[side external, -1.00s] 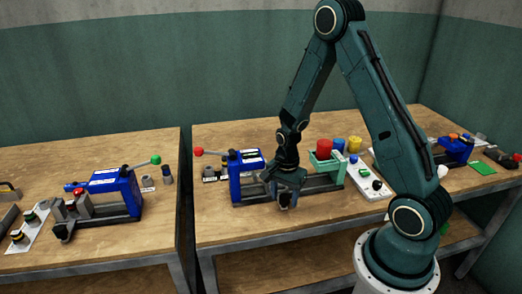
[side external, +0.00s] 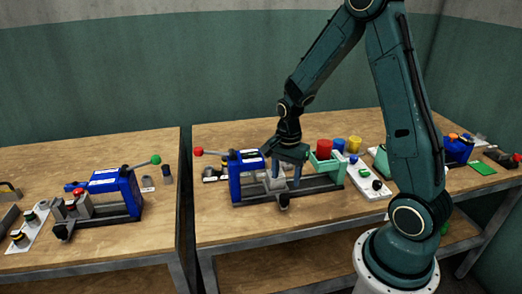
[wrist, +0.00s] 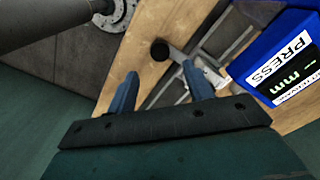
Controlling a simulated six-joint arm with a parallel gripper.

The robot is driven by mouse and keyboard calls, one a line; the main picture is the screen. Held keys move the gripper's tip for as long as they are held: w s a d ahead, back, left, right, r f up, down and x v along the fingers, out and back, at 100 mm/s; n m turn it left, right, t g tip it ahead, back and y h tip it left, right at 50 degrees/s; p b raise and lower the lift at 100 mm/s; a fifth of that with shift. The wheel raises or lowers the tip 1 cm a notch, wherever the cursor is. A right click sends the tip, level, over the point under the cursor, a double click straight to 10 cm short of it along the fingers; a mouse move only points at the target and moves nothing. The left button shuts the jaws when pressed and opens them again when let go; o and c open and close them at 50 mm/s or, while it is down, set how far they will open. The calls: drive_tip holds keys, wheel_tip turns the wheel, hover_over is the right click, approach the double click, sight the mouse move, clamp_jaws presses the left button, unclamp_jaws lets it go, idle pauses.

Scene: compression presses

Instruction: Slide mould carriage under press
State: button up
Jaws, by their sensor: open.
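The blue press (side external: 246,178) stands on the right-hand bench, with a red-tipped lever (side external: 198,151) at its left; it also shows in the wrist view (wrist: 275,70), labelled PRESS. The grey mould carriage (side external: 271,184) is on dark rails (side external: 318,186), close to the right of the press and partly hidden by my gripper. A black knob (side external: 283,203) is at its front; a black round knob also shows in the wrist view (wrist: 160,50). My gripper (side external: 288,182) is open and empty, fingers down, beside the carriage. In the wrist view the fingertips (wrist: 159,70) are apart, with the knob just beyond them.
A green holder (side external: 326,165) with a red cylinder (side external: 324,147) stands at the right end of the rails. Blue and yellow cylinders (side external: 355,144) and a white control panel (side external: 371,181) are farther right. Another press (side external: 112,190) stands on the left bench.

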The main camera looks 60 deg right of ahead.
drive_tip(key=shift+r, duration=2.95)
drive_tip(key=shift+d+f, duration=0.1)
drive_tip(key=c, duration=0.7)
drive_tip(key=shift+d+f, duration=0.1)
drive_tip(key=shift+d, duration=0.1)
drive_tip(key=c, duration=0.3)
drive_tip(key=d+f+m, duration=0.1)
drive_tip(key=d+m, duration=0.2)
drive_tip(key=d+f+m+t+y, duration=0.1)
drive_tip(key=d+f+m, duration=0.1)
drive_tip(key=d+m, duration=0.1)
drive_tip(key=s+d+f+m+t+y, duration=0.1)
drive_tip(key=d+f+m, duration=0.1)
drive_tip(key=d+m, duration=0.1)
drive_tip(key=shift+d+f, duration=0.2)
drive_tip(key=shift+d, duration=0.3)
clamp_jaws()
